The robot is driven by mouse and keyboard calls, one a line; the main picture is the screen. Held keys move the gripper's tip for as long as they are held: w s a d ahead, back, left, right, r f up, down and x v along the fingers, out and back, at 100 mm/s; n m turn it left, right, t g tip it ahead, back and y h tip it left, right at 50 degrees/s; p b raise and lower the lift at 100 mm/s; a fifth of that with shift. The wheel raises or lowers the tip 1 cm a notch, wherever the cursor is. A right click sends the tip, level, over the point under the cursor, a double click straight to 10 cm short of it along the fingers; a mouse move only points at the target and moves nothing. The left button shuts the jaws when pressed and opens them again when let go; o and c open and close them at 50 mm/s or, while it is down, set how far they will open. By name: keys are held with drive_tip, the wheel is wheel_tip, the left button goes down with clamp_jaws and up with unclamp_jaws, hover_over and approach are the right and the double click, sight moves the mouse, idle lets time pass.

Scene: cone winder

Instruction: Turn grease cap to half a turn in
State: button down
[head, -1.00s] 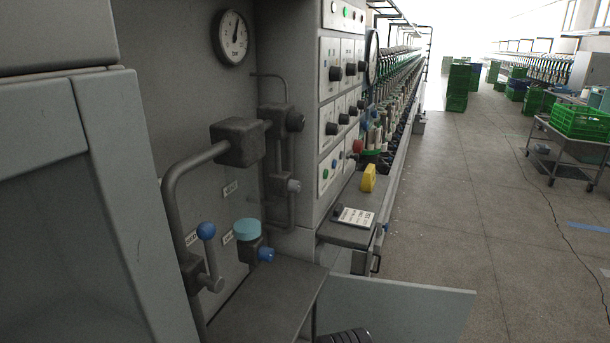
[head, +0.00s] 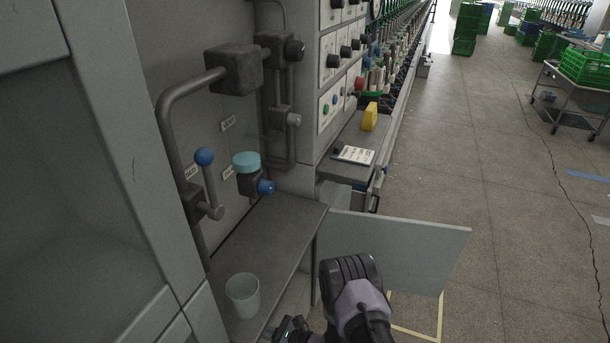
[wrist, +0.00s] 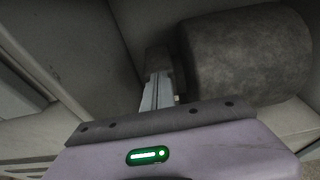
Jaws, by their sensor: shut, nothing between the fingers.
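The teal round cap (head: 246,162), which looks like the grease cap, sits on top of a dark fitting on the grey wall panel in the head view. A blue knob (head: 265,187) sticks out of that fitting's right side. My gripper (wrist: 160,78) shows in the wrist view with its fingers shut together and empty. In the head view only part of it shows at the bottom edge, below and well apart from the cap. The cap is not recognisable in the wrist view. I cannot read any turn mark on it.
A lever with a blue ball (head: 204,156) stands left of the cap. A translucent cup (head: 243,295) stands on the grey shelf (head: 270,235) below. A pale panel (head: 400,255) juts out right. A large dark cylinder (wrist: 250,55) is close to my fingers in the wrist view.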

drive_tip(key=shift+w+d+f+b, duration=0.15)
drive_tip(key=shift+w+d+b, duration=0.05)
drive_tip(key=shift+w+b, duration=0.3)
idle(0.3)
drive_tip(key=v, duration=0.4)
drive_tip(key=p+v, duration=0.1)
drive_tip(key=v, duration=0.1)
drive_tip(key=shift+w+d+f, duration=0.1)
drive_tip(key=shift+w+f, duration=0.05)
drive_tip(key=shift+f, duration=0.15)
drive_tip(key=s+f+n+y+p, duration=0.1)
drive_tip(key=s+f+n+y, duration=0.3)
drive_tip(key=n, duration=0.7)
drive_tip(key=w+a+n+t+h+b, duration=0.1)
drive_tip(key=a+b, duration=0.1)
drive_tip(key=a, duration=0.5)
drive_tip(key=shift+w+r, duration=0.25)
drive_tip(key=shift+w, duration=0.15)
